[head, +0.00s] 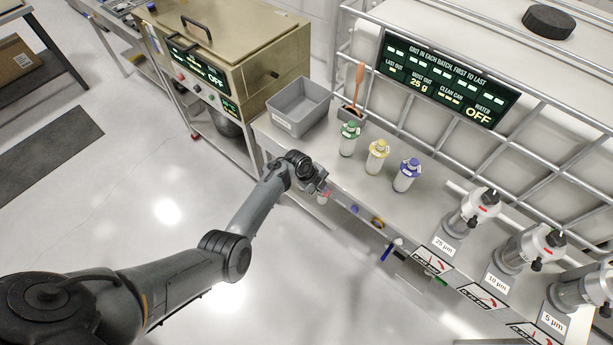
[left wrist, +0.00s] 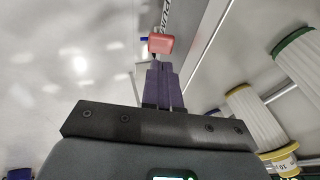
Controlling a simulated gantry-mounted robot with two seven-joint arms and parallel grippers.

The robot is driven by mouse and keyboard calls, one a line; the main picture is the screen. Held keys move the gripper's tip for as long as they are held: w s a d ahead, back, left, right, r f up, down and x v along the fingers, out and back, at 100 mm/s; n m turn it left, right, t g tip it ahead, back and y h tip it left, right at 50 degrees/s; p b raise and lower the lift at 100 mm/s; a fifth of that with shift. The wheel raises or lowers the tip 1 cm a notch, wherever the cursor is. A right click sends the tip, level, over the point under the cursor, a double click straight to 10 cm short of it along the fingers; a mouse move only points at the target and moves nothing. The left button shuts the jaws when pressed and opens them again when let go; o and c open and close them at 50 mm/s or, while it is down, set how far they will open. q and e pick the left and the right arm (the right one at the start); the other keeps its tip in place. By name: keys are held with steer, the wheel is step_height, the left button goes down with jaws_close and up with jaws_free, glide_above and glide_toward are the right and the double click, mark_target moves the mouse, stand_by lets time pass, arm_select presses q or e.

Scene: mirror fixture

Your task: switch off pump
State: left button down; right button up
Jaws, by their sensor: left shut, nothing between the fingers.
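My left gripper (head: 322,188) is at the front edge of the bench, tilted down. In the left wrist view its two dark purple fingers (left wrist: 163,86) are shut together with nothing between them. A small red block, possibly the pump switch (left wrist: 161,43), shows just beyond the fingertips; whether they touch it I cannot tell. In the head view a small red spot (head: 326,194) shows beside the gripper. Lettering on a strip behind the red block is only partly readable. My right gripper is not in view.
The bench (head: 405,215) holds a grey bin (head: 299,106), three bottles with green, yellow and blue caps (head: 377,157), and filter housings (head: 470,213). White pleated cartridges (left wrist: 255,115) sit right of the fingers. A display (head: 447,80) reads water OFF. Open floor (head: 165,210) lies left.

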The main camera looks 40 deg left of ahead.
arm_select(q)
steer(key=s+p+v, duration=0.2)
steer(key=p+v, duration=0.2)
steer(key=v, duration=0.7)
steer(key=shift+f+p, duration=0.3)
steer(key=shift+p, duration=0.1)
